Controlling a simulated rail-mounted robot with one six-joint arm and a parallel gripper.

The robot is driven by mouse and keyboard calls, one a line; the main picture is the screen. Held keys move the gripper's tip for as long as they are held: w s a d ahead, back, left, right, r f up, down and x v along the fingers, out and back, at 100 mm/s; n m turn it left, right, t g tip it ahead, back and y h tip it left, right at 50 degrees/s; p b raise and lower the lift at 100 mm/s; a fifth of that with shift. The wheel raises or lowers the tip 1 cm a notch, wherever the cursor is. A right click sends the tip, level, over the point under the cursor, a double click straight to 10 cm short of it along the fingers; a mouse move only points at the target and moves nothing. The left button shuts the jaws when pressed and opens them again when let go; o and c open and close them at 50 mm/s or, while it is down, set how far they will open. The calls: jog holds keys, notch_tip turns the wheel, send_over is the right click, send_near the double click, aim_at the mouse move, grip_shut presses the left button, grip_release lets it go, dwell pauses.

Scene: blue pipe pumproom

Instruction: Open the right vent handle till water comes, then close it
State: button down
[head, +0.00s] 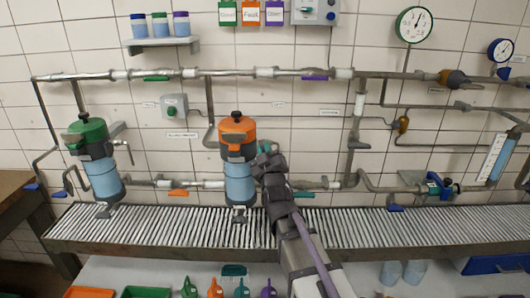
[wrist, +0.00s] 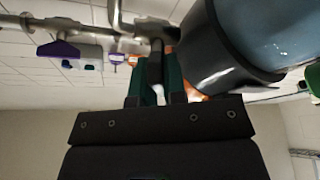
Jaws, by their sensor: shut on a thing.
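The right filter (head: 239,180) has an orange cap and a blue, water-coloured body, and stands at the rear of the slatted grate. My gripper (head: 265,162) is at its right side, just below the cap. The wrist view shows the filter's blue body and dark collar (wrist: 225,65) close at upper right. There my gripper (wrist: 155,88) has its green-sided fingers around a grey handle (wrist: 156,62), shut on it. This appears to be the right vent handle; my gripper hides it in the head view. I cannot tell whether water flows from it.
The left filter (head: 103,170) has a green cap and a grey vent handle on its right. Pipes with coloured valve handles run along the tiled wall. A purple handle (wrist: 58,50) shows in the wrist view.

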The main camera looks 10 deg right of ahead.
jog(key=m+h, duration=0.2)
jog(key=m, duration=0.2)
jog(key=m+h, duration=0.2)
jog(key=m, duration=0.2)
jog(key=shift+m+h+b, duration=0.3)
jog(key=shift+m, duration=0.1)
jog(key=c, duration=1.2)
grip_release()
jog(key=shift+s, duration=0.1)
jog(key=b+v, duration=0.4)
jog(key=v, duration=0.6)
jog(key=shift+s+a+f, duration=0.1)
jog(key=shift+s+f, duration=0.1)
jog(key=shift+s, duration=0.05)
